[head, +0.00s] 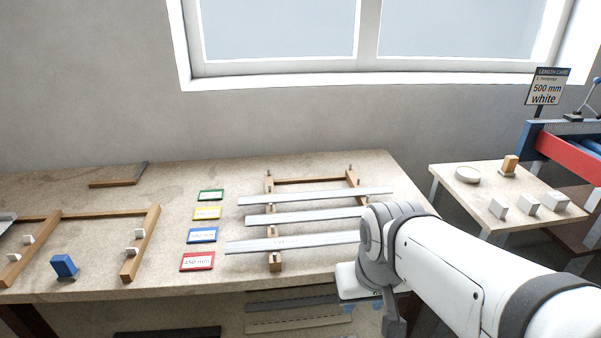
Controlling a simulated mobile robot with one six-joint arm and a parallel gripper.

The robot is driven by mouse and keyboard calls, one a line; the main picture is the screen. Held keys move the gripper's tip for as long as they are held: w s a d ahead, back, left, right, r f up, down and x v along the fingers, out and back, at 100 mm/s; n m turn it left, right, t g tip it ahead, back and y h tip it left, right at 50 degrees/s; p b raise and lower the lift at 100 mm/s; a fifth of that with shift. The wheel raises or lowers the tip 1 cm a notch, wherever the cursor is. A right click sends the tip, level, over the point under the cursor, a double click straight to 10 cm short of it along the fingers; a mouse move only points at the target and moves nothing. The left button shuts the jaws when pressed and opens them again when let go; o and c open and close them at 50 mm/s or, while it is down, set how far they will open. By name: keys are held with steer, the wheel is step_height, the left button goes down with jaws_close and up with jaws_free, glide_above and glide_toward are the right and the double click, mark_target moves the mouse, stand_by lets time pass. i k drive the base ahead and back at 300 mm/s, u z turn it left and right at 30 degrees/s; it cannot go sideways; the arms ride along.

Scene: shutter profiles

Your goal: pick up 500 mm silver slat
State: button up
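Three long silver-grey slats lie across a wooden rack (275,262) on the bench: a back slat (310,198), a middle slat (300,216) and a front slat (285,244). The front slat bears small print that I cannot read. My arm hides the right ends of the middle and front slats. I cannot tell which slat is 500 mm. My arm reaches in from the lower right, and its wrist end (393,318) hangs at the bench's front right edge, apart from the visible slat parts. Whether its fingers are open or shut does not show.
Green (210,195), yellow (207,213), blue (202,235) and red (197,262) cards lie left of the rack; the red one reads 450 mm. A length card (546,92) reads 500 mm white. A side table (470,195) holds small blocks. More slats (295,325) lie below the bench.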

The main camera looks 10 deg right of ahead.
mark_target(264, 199)
steer(key=z, duration=0.05)
steer(key=i, duration=0.9)
steer(key=u, duration=0.05)
